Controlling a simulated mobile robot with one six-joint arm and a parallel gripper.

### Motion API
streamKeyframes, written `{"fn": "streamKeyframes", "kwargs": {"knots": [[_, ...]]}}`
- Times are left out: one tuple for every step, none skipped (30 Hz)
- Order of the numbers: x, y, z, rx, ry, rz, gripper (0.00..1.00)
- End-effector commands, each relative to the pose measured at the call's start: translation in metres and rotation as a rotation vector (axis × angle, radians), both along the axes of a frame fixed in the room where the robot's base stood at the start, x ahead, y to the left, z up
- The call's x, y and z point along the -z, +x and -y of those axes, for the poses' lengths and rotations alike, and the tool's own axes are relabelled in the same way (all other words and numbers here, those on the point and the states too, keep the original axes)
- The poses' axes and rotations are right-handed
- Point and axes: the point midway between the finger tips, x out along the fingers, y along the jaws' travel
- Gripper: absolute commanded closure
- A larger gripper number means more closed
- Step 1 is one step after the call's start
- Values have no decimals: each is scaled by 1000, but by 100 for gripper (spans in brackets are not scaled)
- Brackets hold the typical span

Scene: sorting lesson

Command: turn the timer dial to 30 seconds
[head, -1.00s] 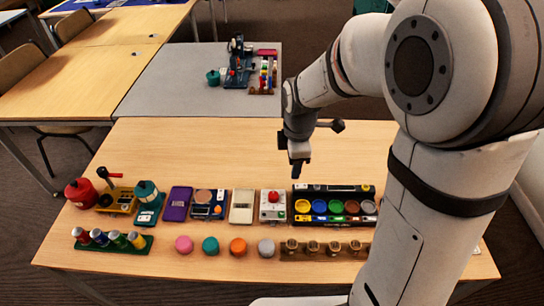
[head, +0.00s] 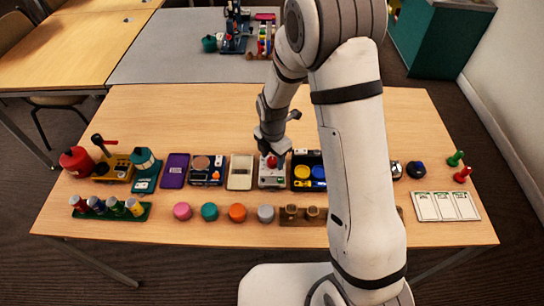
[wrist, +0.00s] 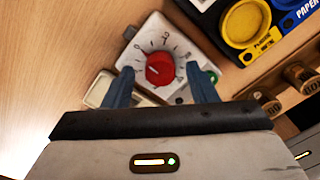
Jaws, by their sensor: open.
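The timer is a pale box (head: 270,183) in the middle of the table's row, with a red dial (head: 271,161) on top. In the wrist view the red dial (wrist: 160,69) sits on the white face (wrist: 150,45) with printed marks around it, too small to read. A pale pointer line on the dial points left in that view. My gripper (head: 271,148) is right above the timer. In the wrist view its blue fingers (wrist: 161,90) are open, one on each side of the dial, with gaps; whether they are down at dial height I cannot tell.
A black tray with coloured round lids (wrist: 245,22) stands close at the timer's right. A cream box (head: 240,172) stands close at its left. Coloured discs (head: 237,213) and a wooden block with metal cups (head: 292,213) lie in front. The table behind is clear.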

Motion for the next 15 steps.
{"fn": "streamKeyframes", "kwargs": {"knots": [[2,0,0,0,0,0,48],[3,0,0,0,0,0,48],[4,0,0,0,0,0,48],[4,0,0,0,0,0,48],[4,0,0,0,0,0,48],[4,0,0,0,0,0,48],[4,0,0,0,0,0,48],[4,0,0,0,0,0,48],[4,0,0,0,0,0,48],[4,0,0,0,0,0,50],[4,0,0,0,0,0,53],[4,0,0,0,0,0,56],[3,0,0,0,0,0,58],[3,0,0,0,0,0,61],[3,0,0,0,0,0,64]]}}
